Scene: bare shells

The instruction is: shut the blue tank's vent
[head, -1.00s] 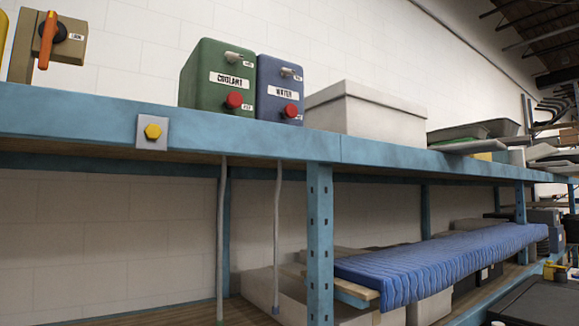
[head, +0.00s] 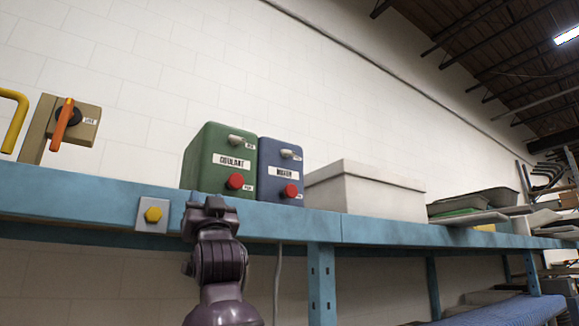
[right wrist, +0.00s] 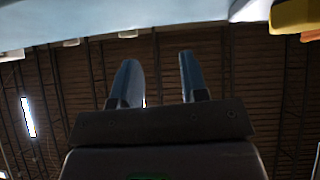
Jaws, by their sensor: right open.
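The blue tank (head: 280,172), labelled WATER, stands on the upper shelf, touching or close beside the green COOLANT tank (head: 207,160). The blue tank's front has a small pale lever (head: 289,154) near the top, pointing sideways, and a red knob (head: 290,190) near the bottom. The green tank has a like lever (head: 236,140) and red knob (head: 235,181). My right gripper (head: 211,203) is raised in front of the shelf edge, below the green tank. In the right wrist view its two fingers (right wrist: 157,80) stand apart with nothing between them. My left gripper is not in view.
The blue shelf beam (head: 90,200) runs across in front, with a yellow button (head: 153,215) on a grey plate. An orange-handled switch box (head: 75,122) is at the left. A white lidded box (head: 365,190) stands right of the blue tank. Space above the tanks is clear.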

